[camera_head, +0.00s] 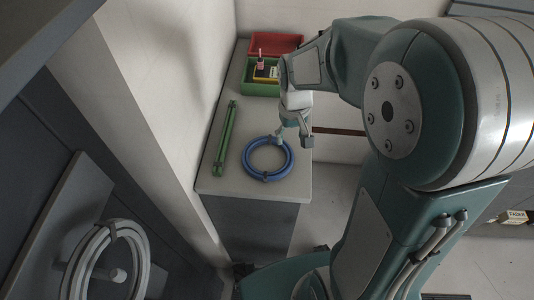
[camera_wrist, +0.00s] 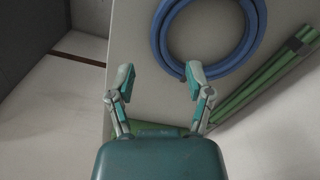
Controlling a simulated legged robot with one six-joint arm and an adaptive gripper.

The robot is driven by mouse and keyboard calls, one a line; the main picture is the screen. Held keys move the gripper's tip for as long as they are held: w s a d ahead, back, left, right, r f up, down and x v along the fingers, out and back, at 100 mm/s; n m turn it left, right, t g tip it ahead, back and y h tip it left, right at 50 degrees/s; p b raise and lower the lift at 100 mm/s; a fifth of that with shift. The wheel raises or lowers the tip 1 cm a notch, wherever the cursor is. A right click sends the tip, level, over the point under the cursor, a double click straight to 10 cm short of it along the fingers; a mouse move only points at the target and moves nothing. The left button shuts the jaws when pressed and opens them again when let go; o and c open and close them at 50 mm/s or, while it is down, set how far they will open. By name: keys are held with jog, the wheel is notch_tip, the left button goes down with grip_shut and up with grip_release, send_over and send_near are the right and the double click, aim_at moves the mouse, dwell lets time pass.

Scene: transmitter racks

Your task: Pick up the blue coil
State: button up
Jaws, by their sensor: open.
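The blue coil (camera_head: 246,164) is a ring of hose lying flat on the grey bench top, near its front end. Dark bands show on its far and near sides. My gripper (camera_head: 292,141) is open and empty by the coil's far right side in the head view. In the wrist view the blue coil (camera_wrist: 157,40) fills the upper middle, cut off by the top edge. There my open gripper (camera_wrist: 157,78) has its two fingers spread below the coil. The right fingertip overlaps the coil's lower rim in the picture; I cannot tell whether they touch.
Green and red bins (camera_head: 249,88) stand at the bench's far end. A wall borders the bench's left. A pale coil (camera_head: 75,265) hangs on a grey panel at lower left.

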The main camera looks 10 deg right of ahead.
aim_at(287, 150)
jog(key=f, duration=0.6)
jog(key=shift+w+a+f, duration=0.15)
jog(key=shift+w+f, duration=0.15)
grip_shut()
